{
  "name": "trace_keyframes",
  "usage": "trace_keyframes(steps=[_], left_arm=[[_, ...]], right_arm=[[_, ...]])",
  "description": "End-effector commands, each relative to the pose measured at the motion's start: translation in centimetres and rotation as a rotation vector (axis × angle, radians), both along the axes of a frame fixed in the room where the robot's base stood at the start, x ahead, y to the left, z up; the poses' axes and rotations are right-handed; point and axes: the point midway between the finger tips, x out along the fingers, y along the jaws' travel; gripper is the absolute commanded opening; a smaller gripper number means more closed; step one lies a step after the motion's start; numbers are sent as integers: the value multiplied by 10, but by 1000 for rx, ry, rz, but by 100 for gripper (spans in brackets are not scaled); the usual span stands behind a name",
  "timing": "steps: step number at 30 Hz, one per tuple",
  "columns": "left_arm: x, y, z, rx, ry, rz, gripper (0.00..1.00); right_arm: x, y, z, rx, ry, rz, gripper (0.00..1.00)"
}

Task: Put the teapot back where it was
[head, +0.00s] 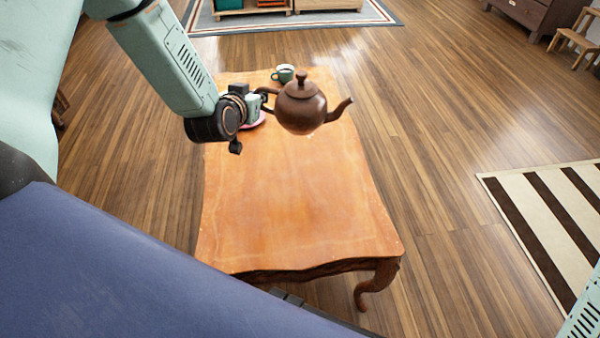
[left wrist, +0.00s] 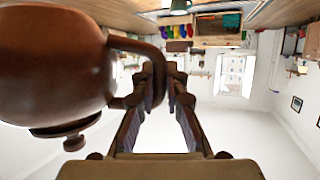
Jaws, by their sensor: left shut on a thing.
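The brown teapot (head: 302,108), with a knobbed lid and a spout pointing right, appears above the far part of the wooden table (head: 290,200). My left gripper (head: 264,94) comes from the left and is shut on the teapot's handle. In the left wrist view, which looks upside down, the teapot (left wrist: 50,65) fills the left side and its handle reaches the fingertips of my left gripper (left wrist: 163,80). The teapot is upright in the head view. The exact gap under it is hard to tell. My right gripper is out of view.
A green cup (head: 283,73) stands near the table's far edge, behind the teapot. A pink saucer (head: 257,123) is partly hidden behind my left gripper. The near and middle tabletop is bare. A striped rug (head: 545,215) lies on the floor at right.

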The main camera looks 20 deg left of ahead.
Motion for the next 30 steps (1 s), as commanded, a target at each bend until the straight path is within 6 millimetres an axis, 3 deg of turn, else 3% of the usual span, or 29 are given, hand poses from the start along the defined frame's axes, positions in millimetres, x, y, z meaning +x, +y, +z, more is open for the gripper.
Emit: trace_keyframes(steps=[12, 16, 30], left_arm=[[7, 7, 5, 0, -7, 42, 0], [7, 7, -2, 0, -5, 41, 0], [6, 7, -93, 0, -4, 39, 0]], right_arm=[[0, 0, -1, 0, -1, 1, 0], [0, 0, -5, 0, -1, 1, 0], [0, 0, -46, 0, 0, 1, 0]])
